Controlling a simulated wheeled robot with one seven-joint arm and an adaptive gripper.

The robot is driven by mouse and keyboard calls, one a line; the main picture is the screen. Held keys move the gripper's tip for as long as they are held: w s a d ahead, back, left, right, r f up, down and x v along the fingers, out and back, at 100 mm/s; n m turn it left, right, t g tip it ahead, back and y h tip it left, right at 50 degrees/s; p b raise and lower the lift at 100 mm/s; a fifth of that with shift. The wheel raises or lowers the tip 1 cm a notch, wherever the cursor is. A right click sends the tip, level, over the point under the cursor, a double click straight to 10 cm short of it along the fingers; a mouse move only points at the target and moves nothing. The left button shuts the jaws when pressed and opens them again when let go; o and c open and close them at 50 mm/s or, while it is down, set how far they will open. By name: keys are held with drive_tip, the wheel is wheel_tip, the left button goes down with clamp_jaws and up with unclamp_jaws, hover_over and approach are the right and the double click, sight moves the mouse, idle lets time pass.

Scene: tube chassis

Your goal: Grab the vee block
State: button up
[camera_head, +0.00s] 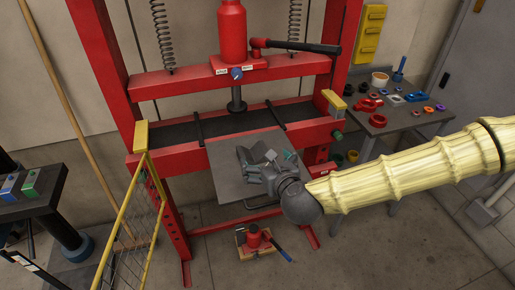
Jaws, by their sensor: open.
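My arm comes in from the right in a pale yellow ribbed sleeve, with a dark grey round wrist. My gripper (256,167) is open over the grey plate (227,183) in front of the red press. Small grey shapes lie around the fingers, and one of them may be the vee block (244,156). Grey on grey, I cannot separate it clearly from the fingers or tell whether they touch it. A small teal piece (290,155) shows just right of the gripper.
The red press frame (105,60) stands around the plate, with its ram (236,98) above and behind. A yellow mesh guard (130,225) stands at the left. A side table (425,120) with several coloured parts is at the right. A red jack (254,238) sits low below the plate.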

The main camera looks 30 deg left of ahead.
sight(253, 155)
drive_tip(key=a, duration=0.1)
drive_tip(key=w+a+f, duration=0.1)
drive_tip(key=a, duration=0.1)
drive_tip(key=shift+w+a+p, duration=0.2)
drive_tip(key=shift+p, duration=0.15)
drive_tip(key=shift+p+x, duration=0.95)
drive_tip(key=shift+x, duration=1.55)
drive_tip(key=shift+w+a+f, duration=0.2)
drive_tip(key=shift+w+a, duration=0.15)
drive_tip(key=shift+w, duration=0.05)
drive_tip(key=c, duration=1.6)
drive_tip(key=shift+r, duration=0.1)
drive_tip(key=c, duration=0.3)
drive_tip(key=shift+r, duration=0.15)
